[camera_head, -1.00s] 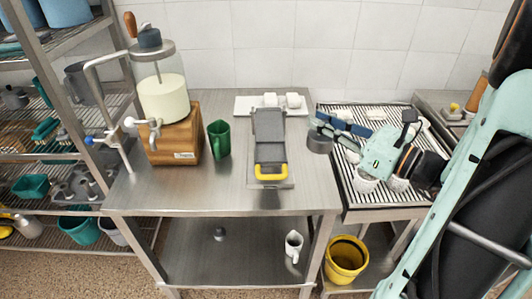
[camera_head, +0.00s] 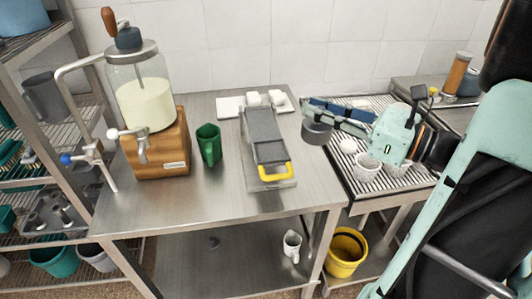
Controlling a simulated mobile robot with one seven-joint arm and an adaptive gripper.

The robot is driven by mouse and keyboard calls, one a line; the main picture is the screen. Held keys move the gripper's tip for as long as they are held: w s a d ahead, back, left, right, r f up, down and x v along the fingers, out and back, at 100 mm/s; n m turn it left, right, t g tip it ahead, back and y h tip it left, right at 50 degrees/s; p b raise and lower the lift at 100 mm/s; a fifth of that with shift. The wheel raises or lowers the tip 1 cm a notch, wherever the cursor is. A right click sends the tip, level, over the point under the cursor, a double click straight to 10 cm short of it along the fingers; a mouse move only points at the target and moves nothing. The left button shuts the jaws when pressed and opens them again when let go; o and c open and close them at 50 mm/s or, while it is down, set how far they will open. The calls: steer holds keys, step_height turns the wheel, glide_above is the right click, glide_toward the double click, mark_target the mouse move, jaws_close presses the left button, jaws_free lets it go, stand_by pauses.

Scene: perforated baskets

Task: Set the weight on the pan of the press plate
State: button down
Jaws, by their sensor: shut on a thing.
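The weight (camera_head: 317,133) is a dark grey cylinder. My gripper (camera_head: 318,112) is shut on it and holds it at the right edge of the steel table, to the right of the press plate.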

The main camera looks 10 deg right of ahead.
steer(key=shift+s+a+r, duration=0.1)
steer(key=shift+a+r, duration=0.05)
steer(key=shift+a, duration=0.1)
steer(key=w+a+f, duration=0.5)
steer(key=w, duration=0.3)
steer(key=b, duration=0.2)
glide_above(271, 152)
step_height(271, 152, down, 8)
steer(key=shift+w+r, duration=0.1)
steer(key=shift+r, duration=0.15)
steer(key=shift+f, duration=0.2)
steer(key=shift+f, duration=0.2)
steer(key=c, duration=1.8)
jaws_free()
steer(key=shift+c, duration=0.2)
